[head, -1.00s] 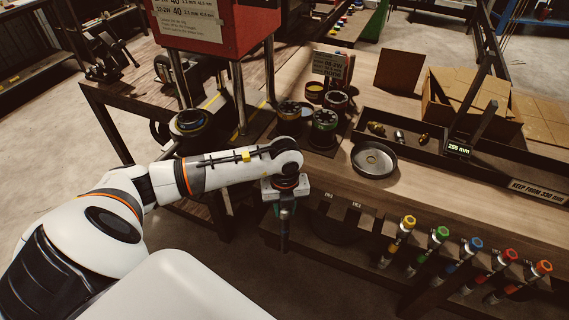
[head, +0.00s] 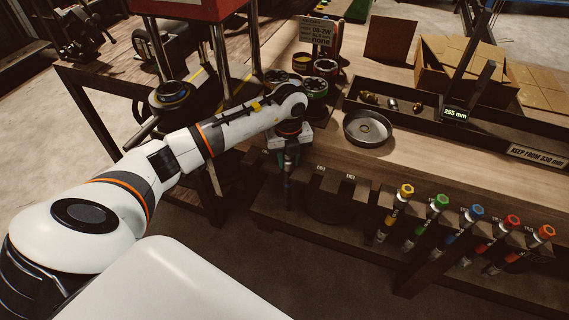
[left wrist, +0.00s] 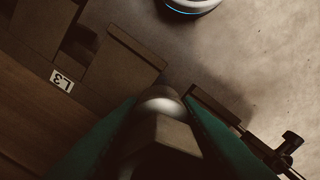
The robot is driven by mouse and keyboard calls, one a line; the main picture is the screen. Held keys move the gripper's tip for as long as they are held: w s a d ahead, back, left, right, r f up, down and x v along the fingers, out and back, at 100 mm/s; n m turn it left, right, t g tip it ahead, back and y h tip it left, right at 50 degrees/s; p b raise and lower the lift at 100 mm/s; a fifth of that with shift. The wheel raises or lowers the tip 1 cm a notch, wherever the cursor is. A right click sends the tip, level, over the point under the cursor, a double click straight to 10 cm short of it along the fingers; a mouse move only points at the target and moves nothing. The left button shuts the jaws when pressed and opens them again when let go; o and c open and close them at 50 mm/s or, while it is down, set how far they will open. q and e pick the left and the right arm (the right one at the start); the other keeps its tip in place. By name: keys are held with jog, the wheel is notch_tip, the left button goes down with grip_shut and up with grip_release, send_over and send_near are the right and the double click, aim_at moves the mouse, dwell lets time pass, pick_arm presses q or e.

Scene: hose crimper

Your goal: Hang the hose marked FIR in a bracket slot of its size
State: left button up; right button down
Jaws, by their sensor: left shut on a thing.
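My left gripper (head: 290,152) is at the table's front edge, left of the bare bracket slots, pointing down. It is shut on a hose. In the left wrist view the green fingers hold a hose end with a pale rounded top and a flat-sided fitting (left wrist: 163,135). The rest of the hose is mostly hidden, and no FIR mark can be read. Two slots without hoses show in the head view, one nearer the gripper (head: 327,180) and one to its right (head: 355,190). The left wrist view shows a label L3 (left wrist: 62,80) beside a bracket piece (left wrist: 122,62). My right gripper is out of view.
Hoses with yellow (head: 405,190), green (head: 440,202), blue (head: 475,213), red (head: 511,222) and orange (head: 545,232) ends hang along the front to the right. A round metal dish (head: 368,128) and a long dark tray (head: 432,130) lie on the tabletop. The crimper (head: 172,95) stands at the left.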

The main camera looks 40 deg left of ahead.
pick_arm(q)
jog(key=shift+f, duration=0.35)
jog(key=o, duration=1.1)
jog(key=shift+o, duration=0.2)
jog(key=shift+s, duration=0.1)
notch_tip(320, 180, up, 12)
jog(key=shift+r+b, duration=0.1)
jog(key=shift+b, duration=1.15)
